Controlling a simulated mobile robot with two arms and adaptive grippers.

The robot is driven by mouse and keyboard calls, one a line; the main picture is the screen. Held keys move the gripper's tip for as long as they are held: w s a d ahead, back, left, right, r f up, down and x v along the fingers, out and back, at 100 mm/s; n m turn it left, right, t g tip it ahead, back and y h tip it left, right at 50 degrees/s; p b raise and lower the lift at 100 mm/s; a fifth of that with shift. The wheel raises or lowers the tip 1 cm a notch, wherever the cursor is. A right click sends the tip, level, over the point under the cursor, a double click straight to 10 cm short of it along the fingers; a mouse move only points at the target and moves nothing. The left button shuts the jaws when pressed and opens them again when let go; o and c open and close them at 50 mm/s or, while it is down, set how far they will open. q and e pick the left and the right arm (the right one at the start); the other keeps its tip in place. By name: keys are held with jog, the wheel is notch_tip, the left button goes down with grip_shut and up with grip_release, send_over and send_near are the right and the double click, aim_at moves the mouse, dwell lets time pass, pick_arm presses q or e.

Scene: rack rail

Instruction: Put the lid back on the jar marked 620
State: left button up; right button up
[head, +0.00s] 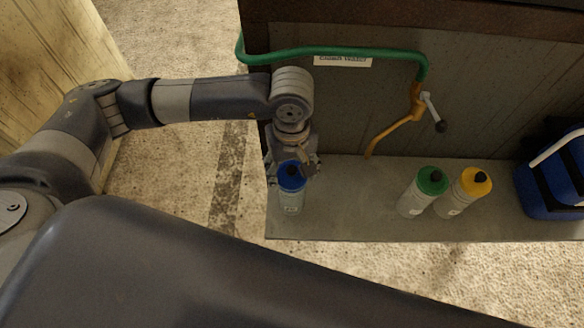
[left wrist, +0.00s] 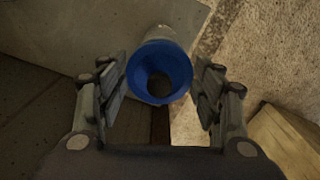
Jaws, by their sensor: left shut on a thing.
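A pale bottle (head: 292,202) with a blue lid (head: 292,177) is near the left end of the grey shelf, upright or nearly so. I cannot tell whether its base touches the shelf. My left gripper (head: 292,168) is shut on this bottle around its lid end. In the left wrist view the blue lid (left wrist: 159,72), with a dark centre, shows between the two fingers (left wrist: 160,92), and the pale body lies beyond it. The marks on the bottles are too small to read, so I cannot tell which is 620. No loose lid shows. My right gripper is not in view.
Bottles with a green lid (head: 432,181) and a yellow lid (head: 476,181) stand together on the shelf (head: 345,205). A blue bag or crate (head: 550,185) is at the right. A green pipe (head: 340,50) with an orange tap (head: 395,130) runs behind. The middle shelf is clear.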

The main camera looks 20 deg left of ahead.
pick_arm(q)
jog(key=o, duration=1)
jog(key=shift+c, duration=0.2)
jog(key=o, duration=0.4)
jog(key=shift+r+p, duration=1.2)
jog(key=shift+r, duration=2.35)
